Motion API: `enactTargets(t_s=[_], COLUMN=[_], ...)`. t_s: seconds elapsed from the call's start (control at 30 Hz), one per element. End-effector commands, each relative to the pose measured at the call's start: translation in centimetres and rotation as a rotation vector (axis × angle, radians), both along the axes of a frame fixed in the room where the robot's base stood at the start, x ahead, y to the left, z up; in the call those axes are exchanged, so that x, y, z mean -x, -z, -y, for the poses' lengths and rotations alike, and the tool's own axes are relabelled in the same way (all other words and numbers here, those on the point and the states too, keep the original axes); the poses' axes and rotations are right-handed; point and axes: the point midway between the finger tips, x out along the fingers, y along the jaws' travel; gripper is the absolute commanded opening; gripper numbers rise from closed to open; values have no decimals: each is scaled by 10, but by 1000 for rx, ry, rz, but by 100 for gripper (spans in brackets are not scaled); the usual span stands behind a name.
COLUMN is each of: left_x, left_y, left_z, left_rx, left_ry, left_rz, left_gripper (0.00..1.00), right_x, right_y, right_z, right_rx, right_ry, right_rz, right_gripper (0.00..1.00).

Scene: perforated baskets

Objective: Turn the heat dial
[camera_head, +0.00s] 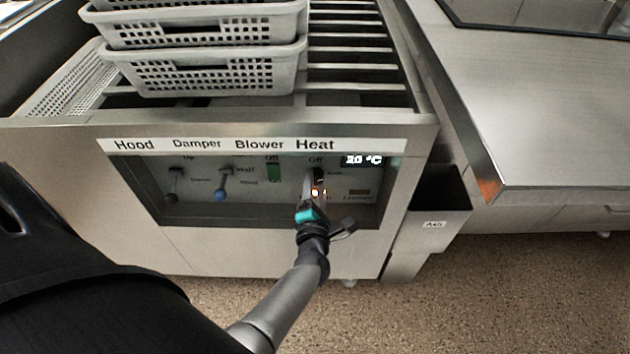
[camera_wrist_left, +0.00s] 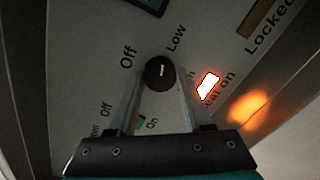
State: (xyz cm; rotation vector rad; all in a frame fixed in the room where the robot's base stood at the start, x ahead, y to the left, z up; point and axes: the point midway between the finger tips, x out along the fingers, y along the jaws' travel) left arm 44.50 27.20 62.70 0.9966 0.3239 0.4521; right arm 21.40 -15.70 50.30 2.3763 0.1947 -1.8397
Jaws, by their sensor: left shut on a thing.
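The heat dial (camera_wrist_left: 160,73) is a small round black knob with a light mark, on the grey control panel (camera_head: 290,212) under the "Heat" label. In the left wrist view, "Off" and "Low" are printed around it. My left gripper (camera_wrist_left: 160,82) has its two fingers on either side of the dial and is shut on it. In the head view, the left gripper (camera_head: 316,184) reaches the panel from below and hides most of the dial. An orange-lit indicator (camera_wrist_left: 208,86) glows beside the dial. The display (camera_head: 363,160) reads what looks like 20 °C. My right gripper is not in view.
Left of the dial are the hood lever (camera_head: 173,186), the damper lever (camera_head: 223,185) and the green blower switch (camera_head: 274,171). Stacked perforated baskets (camera_head: 205,72) stand on the rack above. An "Ash" bin (camera_head: 437,213) is to the right. Open floor (camera_head: 520,290) lies at the lower right.

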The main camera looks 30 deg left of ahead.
Motion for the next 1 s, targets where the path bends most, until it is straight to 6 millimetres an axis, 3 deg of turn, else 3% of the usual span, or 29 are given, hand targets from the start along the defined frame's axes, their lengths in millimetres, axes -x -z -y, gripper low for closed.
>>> enactTargets(t_s=[0.4, 1.0], left_x=[0, 0], left_y=[0, 1], left_z=[1, 1], left_rx=[-225, -286], left_ry=[1, 1], left_rz=[-140, -179], left_gripper=[0, 0], right_x=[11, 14], right_y=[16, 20], right_z=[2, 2], right_rx=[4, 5], right_ry=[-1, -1], right_rz=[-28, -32], right_gripper=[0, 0])
